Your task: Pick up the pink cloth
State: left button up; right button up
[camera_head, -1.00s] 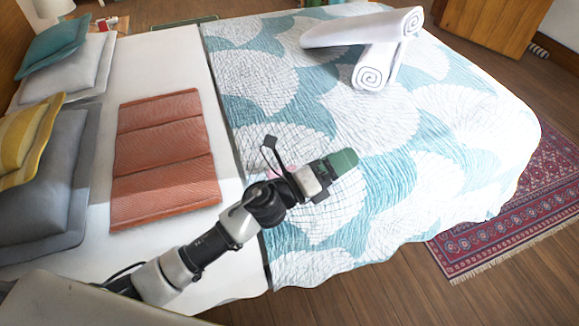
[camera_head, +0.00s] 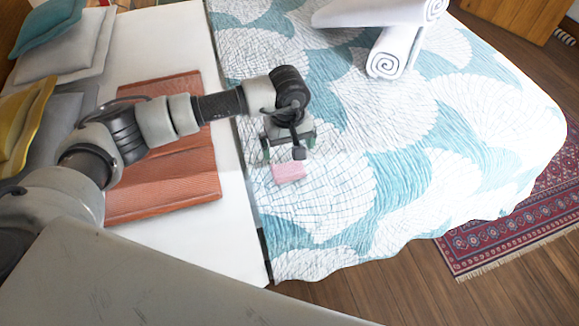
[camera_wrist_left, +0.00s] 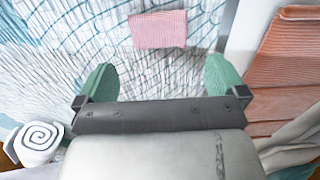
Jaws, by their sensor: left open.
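The pink cloth (camera_head: 289,173) is a small folded rectangle lying on the blue and white patterned quilt, near the quilt's edge by the white sheet. My left gripper (camera_head: 289,150) is above the quilt, just behind the cloth in the head view, with its green fingers apart and nothing between them. In the left wrist view, the pink cloth (camera_wrist_left: 159,29) lies beyond the open fingertips (camera_wrist_left: 160,80), roughly centred between them and not touching them. My right gripper is not in view.
Rolled white towels (camera_head: 400,45) lie on the quilt (camera_head: 410,130) at the back. An orange folded blanket (camera_head: 165,188) lies on the white sheet beneath my left arm. Pillows (camera_head: 60,65) are at the left. A red patterned rug (camera_head: 500,228) is on the wooden floor.

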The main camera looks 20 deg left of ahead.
aim_at(289, 168)
pick_arm(q)
notch_tip(289, 168, down, 10)
jog(key=shift+d+r+p, duration=0.1)
jog(key=shift+r+p, duration=0.1)
jog(key=shift+p, duration=0.1)
jog(key=c, duration=0.6)
